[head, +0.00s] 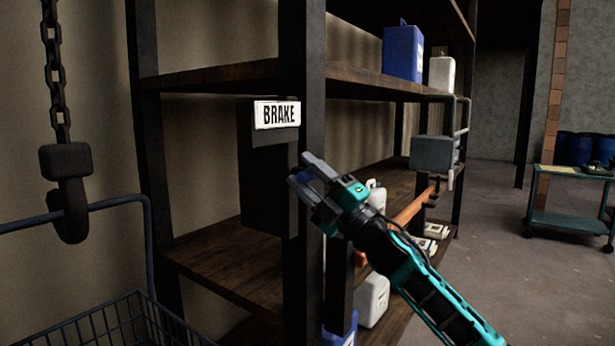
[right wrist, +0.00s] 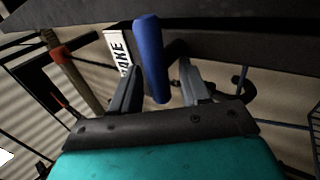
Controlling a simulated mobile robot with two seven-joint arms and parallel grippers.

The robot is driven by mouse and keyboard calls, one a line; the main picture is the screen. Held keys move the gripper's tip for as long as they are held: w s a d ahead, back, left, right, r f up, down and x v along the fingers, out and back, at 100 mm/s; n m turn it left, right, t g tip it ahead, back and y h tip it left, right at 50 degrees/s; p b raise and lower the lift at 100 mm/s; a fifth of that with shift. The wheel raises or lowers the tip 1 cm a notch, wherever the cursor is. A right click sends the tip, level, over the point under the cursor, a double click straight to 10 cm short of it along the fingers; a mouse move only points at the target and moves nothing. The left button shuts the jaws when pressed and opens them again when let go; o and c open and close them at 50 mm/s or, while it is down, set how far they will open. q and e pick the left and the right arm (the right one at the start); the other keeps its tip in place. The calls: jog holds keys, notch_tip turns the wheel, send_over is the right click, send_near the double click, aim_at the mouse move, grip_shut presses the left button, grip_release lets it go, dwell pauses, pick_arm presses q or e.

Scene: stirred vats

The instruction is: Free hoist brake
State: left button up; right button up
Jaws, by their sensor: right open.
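The brake box (head: 262,180) is a dark housing on the shelf post, with a white "BRAKE" label (head: 277,114) on top. The label also shows tilted in the right wrist view (right wrist: 117,50). A blue handle (right wrist: 150,55) stands out between the fingers of my right gripper in the right wrist view; only a bit of blue shows in the head view (head: 305,174). My right gripper (head: 302,172) is open around the handle, with a finger on each side; I cannot tell whether either touches it. My left gripper is not in view.
A chain (head: 54,75) with a dark hook (head: 68,190) hangs at left over a wire basket (head: 110,325). Shelves (head: 225,75) hold blue (head: 403,52) and white containers (head: 441,72). A green cart (head: 565,218) stands at right. The floor between is clear.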

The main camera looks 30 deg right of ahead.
jog(key=shift+s+f, duration=0.15)
pick_arm(q)
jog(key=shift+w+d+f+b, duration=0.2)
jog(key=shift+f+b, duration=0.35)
jog(key=shift+b, duration=0.4)
pick_arm(e)
jog(key=v, duration=1.2)
jog(key=shift+s+d, duration=0.15)
jog(key=shift+s, duration=0.05)
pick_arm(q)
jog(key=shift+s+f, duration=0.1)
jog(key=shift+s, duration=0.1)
